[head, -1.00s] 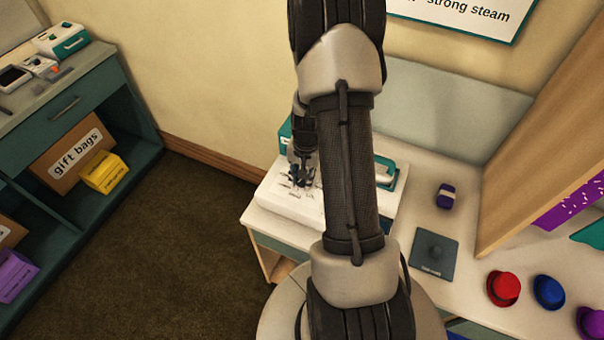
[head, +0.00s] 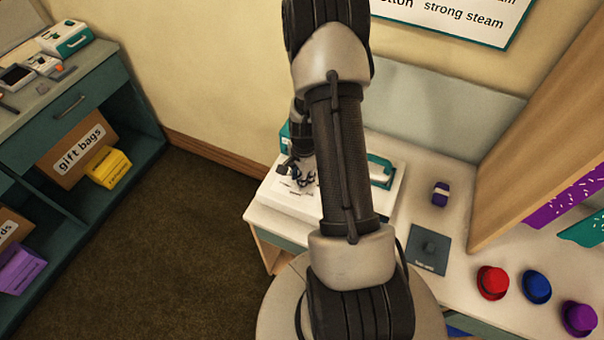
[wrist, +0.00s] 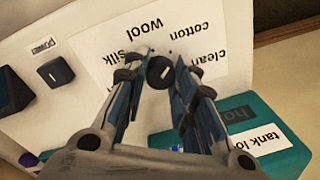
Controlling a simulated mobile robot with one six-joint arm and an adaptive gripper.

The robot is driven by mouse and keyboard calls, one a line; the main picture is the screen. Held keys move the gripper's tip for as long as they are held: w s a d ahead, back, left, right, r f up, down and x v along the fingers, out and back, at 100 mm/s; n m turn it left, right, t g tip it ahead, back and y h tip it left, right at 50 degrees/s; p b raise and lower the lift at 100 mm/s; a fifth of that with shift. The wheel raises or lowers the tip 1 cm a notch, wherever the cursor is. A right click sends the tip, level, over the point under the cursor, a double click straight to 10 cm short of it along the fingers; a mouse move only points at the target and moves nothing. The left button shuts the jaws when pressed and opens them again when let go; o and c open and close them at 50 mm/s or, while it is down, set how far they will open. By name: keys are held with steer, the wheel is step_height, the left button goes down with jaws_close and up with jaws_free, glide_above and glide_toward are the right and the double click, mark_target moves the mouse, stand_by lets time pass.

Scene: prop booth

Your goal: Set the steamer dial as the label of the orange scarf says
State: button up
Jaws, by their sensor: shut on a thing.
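The steamer (head: 290,203) stands on the white counter; its white face fills much of the wrist view (wrist: 100,105). The dark round dial (wrist: 161,72) with a white mark sits on that face, ringed by the printed words "silk", "wool", "cotton" and "clean". I cannot tell for sure which word the mark points at. My gripper (wrist: 158,77) has its fingers on both sides of the dial, shut on it. In the head view my gripper (head: 300,172) is small and partly behind my arm. The orange scarf and its label are not in view.
A dark power knob (wrist: 55,72) and a teal tank (wrist: 240,135) are close to my fingers. A purple roll (head: 441,193), a dark pad (head: 428,250) and several hats, one red (head: 492,282), are on the counter. A wall sign (head: 455,18) reads partly "strong steam".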

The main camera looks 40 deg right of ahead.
stand_by(0.5)
steer(key=o, duration=1.1)
steer(key=shift+r, duration=0.1)
step_height(320, 180, up, 12)
steer(key=shift+s, duration=0.4)
steer(key=shift+a, duration=0.1)
